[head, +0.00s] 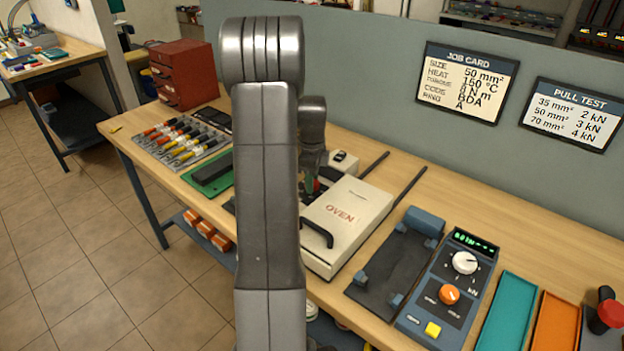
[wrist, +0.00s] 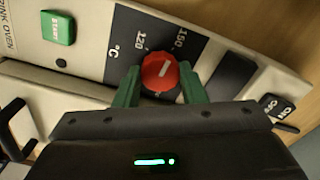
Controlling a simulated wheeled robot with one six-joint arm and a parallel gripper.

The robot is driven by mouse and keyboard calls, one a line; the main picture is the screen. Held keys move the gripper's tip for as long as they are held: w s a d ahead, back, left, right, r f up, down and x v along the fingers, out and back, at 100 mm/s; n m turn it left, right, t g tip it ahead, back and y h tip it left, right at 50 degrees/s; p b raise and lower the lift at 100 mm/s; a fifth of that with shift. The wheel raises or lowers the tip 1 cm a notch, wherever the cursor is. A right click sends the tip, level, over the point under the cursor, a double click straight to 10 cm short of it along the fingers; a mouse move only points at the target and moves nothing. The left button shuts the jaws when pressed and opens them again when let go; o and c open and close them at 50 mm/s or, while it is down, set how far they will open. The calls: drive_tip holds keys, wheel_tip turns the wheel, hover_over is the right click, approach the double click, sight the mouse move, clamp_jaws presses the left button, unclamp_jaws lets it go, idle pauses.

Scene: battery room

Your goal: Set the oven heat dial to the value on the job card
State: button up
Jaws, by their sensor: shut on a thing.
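The job card (head: 467,82) on the grey wall panel reads HEAT 150 °C. The oven (head: 343,222) is a cream box on the bench, its dial end partly hidden by my arm. In the wrist view the red heat dial (wrist: 160,73) sits on a dark scale panel with a °C mark. My gripper (wrist: 159,86) is shut on the dial, a green finger on each side.
A green start button (wrist: 57,27) and an on/off switch (wrist: 278,106) sit on the oven face. Right of the oven stand a press tester (head: 447,290) and teal and orange trays (head: 507,312). A tool rack (head: 180,140) lies to the left.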

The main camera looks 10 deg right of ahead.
drive_tip(key=shift+r+m, duration=0.1)
drive_tip(key=shift+m, duration=0.7)
drive_tip(key=o, duration=1)
wheel_tip(320, 180, up, 14)
drive_tip(key=shift+b, duration=0.3)
drive_tip(key=shift+f, duration=0.2)
wheel_tip(320, 180, down, 14)
drive_tip(key=shift+r+p, duration=0.1)
drive_tip(key=shift+p, duration=0.2)
